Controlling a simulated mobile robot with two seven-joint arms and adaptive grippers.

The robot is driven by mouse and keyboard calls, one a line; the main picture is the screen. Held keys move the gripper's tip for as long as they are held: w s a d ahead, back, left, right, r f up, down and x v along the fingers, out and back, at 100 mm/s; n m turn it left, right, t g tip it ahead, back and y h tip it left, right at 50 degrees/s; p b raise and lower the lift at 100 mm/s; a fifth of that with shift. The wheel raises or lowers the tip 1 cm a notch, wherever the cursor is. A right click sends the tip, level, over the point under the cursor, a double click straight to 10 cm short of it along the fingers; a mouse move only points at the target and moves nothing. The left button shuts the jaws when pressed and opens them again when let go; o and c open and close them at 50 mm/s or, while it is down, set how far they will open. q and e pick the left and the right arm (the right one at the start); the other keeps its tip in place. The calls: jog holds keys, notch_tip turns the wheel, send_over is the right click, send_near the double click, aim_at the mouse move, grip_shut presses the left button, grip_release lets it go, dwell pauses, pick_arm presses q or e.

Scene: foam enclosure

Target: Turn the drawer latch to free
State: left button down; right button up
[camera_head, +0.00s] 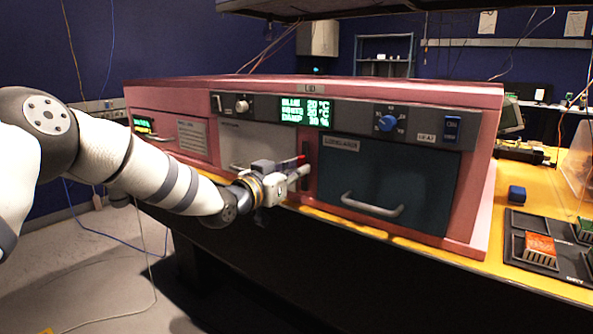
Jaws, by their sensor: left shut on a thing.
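The drawer latch (301,159) shows as a small red-tipped piece on the pink cabinet front, between a pale grey panel (258,140) on the left and a dark teal drawer (410,180) on the right. My left gripper (298,172) is at the latch and shut on it. The fingers hide most of the latch, so its exact turn angle is hard to tell. The teal drawer has a light bar handle (372,206) and its front sits flush with the cabinet. My right gripper is not in view.
The pink cabinet (480,170) stands on a yellow bench top (500,262). Above the drawer are a green display (305,111) and a blue knob (388,123). A blue block (516,194) and a dark tray (525,262) lie at the right.

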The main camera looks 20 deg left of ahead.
pick_arm(q)
jog(key=shift+r, duration=0.2)
jog(key=c, duration=1.8)
grip_release()
jog(key=shift+o, duration=0.6)
jog(key=shift+f, duration=0.15)
jog(key=v, duration=1.2)
